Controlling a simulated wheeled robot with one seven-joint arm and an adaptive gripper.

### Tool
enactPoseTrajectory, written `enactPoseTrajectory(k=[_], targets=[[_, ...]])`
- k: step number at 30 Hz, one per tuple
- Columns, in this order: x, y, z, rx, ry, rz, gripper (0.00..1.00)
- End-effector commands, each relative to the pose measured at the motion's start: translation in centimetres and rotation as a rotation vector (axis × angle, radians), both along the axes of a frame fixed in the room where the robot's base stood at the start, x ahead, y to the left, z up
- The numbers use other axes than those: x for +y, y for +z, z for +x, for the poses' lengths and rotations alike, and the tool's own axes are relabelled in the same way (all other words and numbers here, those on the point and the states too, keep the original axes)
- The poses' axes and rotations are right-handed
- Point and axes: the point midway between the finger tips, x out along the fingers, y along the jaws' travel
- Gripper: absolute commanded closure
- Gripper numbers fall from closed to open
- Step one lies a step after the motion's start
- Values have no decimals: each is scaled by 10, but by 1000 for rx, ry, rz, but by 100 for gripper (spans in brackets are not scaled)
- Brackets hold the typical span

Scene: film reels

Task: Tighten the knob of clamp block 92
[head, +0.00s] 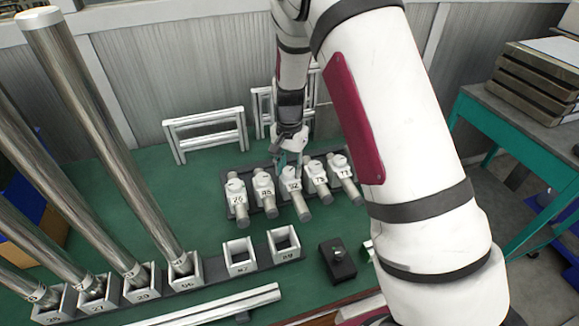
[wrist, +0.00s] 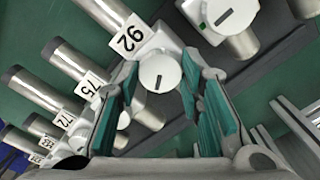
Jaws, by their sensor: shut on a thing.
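In the wrist view, the label 92 (wrist: 129,38) shows beside the round white knob (wrist: 160,72), which has a short dark slot mark. My teal-padded fingers stand on both sides of this knob, shut on it. How tight the knob is cannot be told.
Neighbouring clamp blocks, such as one on the left (head: 237,195) and one on the right (head: 341,172), stand close by. Tall metal poles in numbered sockets (head: 186,270) stand at front left. Two empty sockets (head: 240,257) and a black box (head: 338,262) are in front. White frames (head: 205,133) stand behind.

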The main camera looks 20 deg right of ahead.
Motion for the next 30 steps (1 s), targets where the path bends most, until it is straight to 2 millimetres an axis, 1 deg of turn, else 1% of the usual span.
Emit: enactPoseTrajectory(k=[6, 15, 21, 30], targets=[[0, 0, 0, -1, -200, -1, 94], [0, 0, 0, 0, -428, -1, 94], [1, 0, 0, -1, -522, 1, 94], [0, 0, 1, -1, -582, 0, 94]])
